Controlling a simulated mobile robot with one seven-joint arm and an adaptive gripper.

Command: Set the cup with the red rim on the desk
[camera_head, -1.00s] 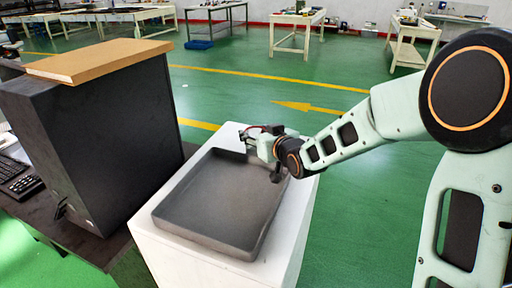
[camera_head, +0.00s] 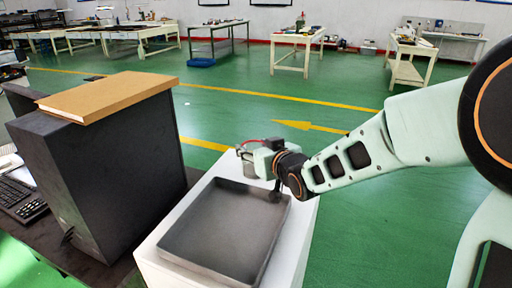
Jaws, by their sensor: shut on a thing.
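My gripper (camera_head: 248,155) is at the far edge of the dark tray, above the white stand. It is shut on the cup with the red rim (camera_head: 248,144), of which only a small part of the red rim and a pale side show. The gripper and its wrist hide most of the cup. I cannot tell whether the cup touches anything below. The desk (camera_head: 100,268) is dark and stands at the left, with a black computer case on it.
The empty dark tray (camera_head: 222,232) lies on the white stand (camera_head: 297,270). The tall black case (camera_head: 100,165) carries a brown board (camera_head: 110,95) and stands between the stand and a keyboard (camera_head: 14,192). Several workbenches stand far back across open green floor.

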